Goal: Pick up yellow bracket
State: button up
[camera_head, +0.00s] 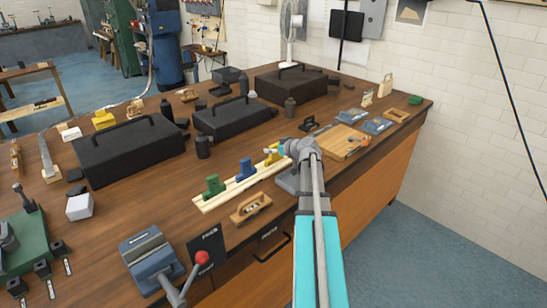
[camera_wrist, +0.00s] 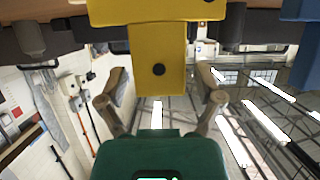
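The yellow bracket (camera_head: 271,156) stands on a pale wooden rail (camera_head: 232,191) at its right end, beside a blue bracket (camera_head: 245,170) and a green bracket (camera_head: 214,186). My gripper (camera_head: 284,149) is just right of the yellow bracket and partly hides it. In the wrist view the yellow bracket (camera_wrist: 158,60) is large and close, with a dark hole in its narrow part. My gripper's fingers (camera_wrist: 162,82) are spread to either side of this narrow part, with a gap on each side. Contact is not visible.
Black toolboxes (camera_head: 135,150) stand behind the rail. A wooden-handled tool (camera_head: 250,207) and a blue vise (camera_head: 150,258) lie toward the front edge. A wooden board (camera_head: 341,142) is to the right. Another yellow object (camera_head: 103,119) stands at the back left.

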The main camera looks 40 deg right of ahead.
grip_shut()
jog(key=shift+r, duration=0.15)
jog(key=shift+r+p, duration=0.95)
jog(key=shift+p, duration=0.2)
jog(key=s+a+r+p, duration=0.2)
jog(key=s+r+p, duration=0.8)
jog(key=s, duration=0.4)
jog(key=shift+r+p, duration=0.35)
jog(key=shift+r, duration=0.05)
